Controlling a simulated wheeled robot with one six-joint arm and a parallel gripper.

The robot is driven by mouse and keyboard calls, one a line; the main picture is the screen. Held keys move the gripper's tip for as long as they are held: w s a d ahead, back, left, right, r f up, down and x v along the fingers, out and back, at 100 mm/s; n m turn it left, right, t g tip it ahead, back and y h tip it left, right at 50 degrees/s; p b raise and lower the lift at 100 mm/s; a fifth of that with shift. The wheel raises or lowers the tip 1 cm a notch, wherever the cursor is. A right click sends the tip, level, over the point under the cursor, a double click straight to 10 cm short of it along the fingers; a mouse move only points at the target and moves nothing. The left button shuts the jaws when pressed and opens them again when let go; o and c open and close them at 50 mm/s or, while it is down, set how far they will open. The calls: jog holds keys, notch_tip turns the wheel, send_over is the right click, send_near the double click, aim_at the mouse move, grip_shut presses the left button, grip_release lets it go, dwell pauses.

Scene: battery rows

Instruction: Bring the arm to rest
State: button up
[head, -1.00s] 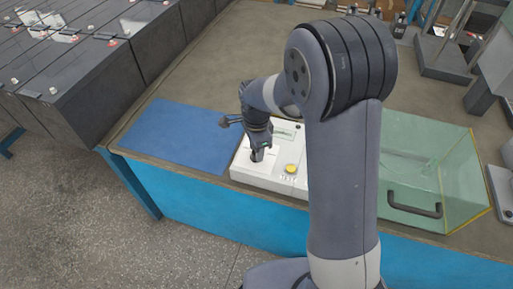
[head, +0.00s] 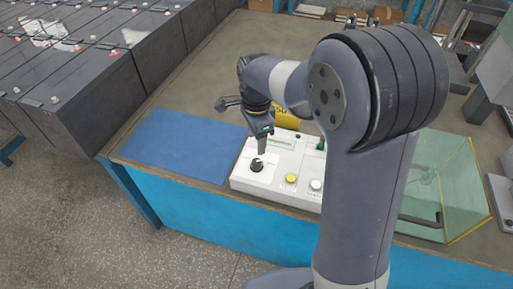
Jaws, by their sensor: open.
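My gripper (head: 261,151) hangs from my arm above the white control box (head: 240,182), near its black knob (head: 257,165). It points down and looks clear of the knob, with nothing seen between its fingers. The fingertips are small and dark in this view. The box also carries a yellow button (head: 291,178), a pale button (head: 316,185) and a small display (head: 281,143). My upper arm hides the right end of the box.
A blue mat (head: 180,142) lies left of the box on the brown bench (head: 215,75). A clear greenish case (head: 450,185) with a dark handle stands at right. A yellow sign (head: 287,112) stands behind the box. Rows of black batteries (head: 85,70) fill the upper left.

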aim_at(256, 161)
jog(key=shift+r, duration=0.85)
notch_tip(256, 161, down, 11)
jog(key=shift+r, duration=0.15)
jog(key=shift+n, duration=0.3)
